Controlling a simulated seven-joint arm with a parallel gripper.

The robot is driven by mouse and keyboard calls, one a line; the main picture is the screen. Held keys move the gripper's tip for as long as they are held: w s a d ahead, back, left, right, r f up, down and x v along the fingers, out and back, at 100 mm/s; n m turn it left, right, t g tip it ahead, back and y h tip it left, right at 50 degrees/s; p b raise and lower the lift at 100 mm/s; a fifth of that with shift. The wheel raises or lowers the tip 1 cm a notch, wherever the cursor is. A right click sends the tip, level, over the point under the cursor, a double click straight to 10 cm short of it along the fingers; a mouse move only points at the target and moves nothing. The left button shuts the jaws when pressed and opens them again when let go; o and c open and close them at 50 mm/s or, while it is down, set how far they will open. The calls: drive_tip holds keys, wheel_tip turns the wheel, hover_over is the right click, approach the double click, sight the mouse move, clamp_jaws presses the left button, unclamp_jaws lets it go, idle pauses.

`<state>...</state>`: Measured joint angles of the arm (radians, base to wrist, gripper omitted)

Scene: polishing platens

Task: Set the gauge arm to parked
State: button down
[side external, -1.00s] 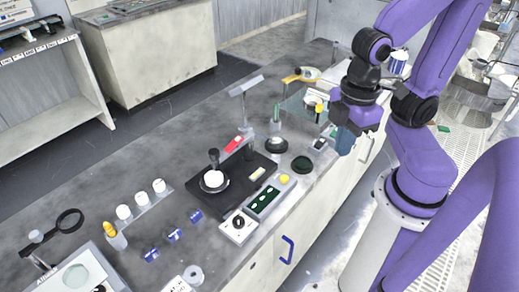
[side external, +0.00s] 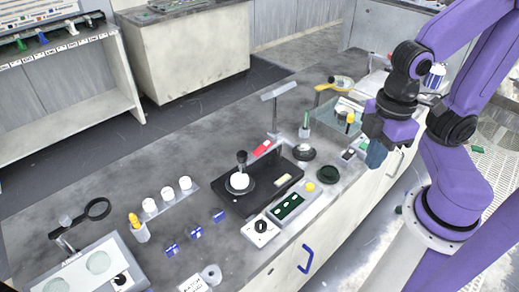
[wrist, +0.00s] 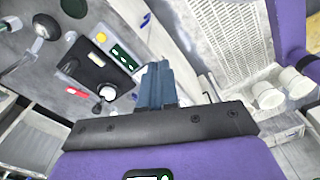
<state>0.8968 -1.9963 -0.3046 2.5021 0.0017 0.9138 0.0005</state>
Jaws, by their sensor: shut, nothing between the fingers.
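A black platen base (side external: 262,182) sits on the bench, with a white disc (side external: 239,182) and an upright dark knob at its left. I cannot tell for sure which part is the gauge arm. The base also shows in the wrist view (wrist: 92,62), with the red piece (wrist: 78,92) near its edge. My gripper (side external: 376,155) is shut and empty, above the bench's front edge, right of the base and apart from it. Its blue fingers show in the wrist view (wrist: 155,85).
A white knob box (side external: 262,228) and a green-faced panel (side external: 288,207) with a yellow button (side external: 310,187) are in front of the base. A dark dish (side external: 328,174) and a yellow-armed stand (side external: 330,87) lie toward the gripper. White jars (side external: 168,194) stand at left.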

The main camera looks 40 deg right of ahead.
idle(0.3)
drive_tip(key=c, duration=1.4)
unclamp_jaws()
drive_tip(key=shift+c, duration=0.2)
drive_tip(key=o, duration=0.7)
drive_tip(key=shift+w+a+r+m, duration=0.15)
drive_tip(key=shift+w+a+m, duration=0.05)
drive_tip(key=shift+w+a, duration=0.25)
drive_tip(key=shift+w+a+r+m, duration=0.2)
drive_tip(key=shift+w+a, duration=0.1)
drive_tip(key=shift+w, duration=0.25)
drive_tip(key=shift+c, duration=0.2)
drive_tip(key=m, duration=0.9)
hover_over(242, 153)
wheel_tip(242, 153, down, 17)
drive_tip(key=shift+a+r, duration=0.1)
drive_tip(key=shift+r, duration=0.1)
clamp_jaws()
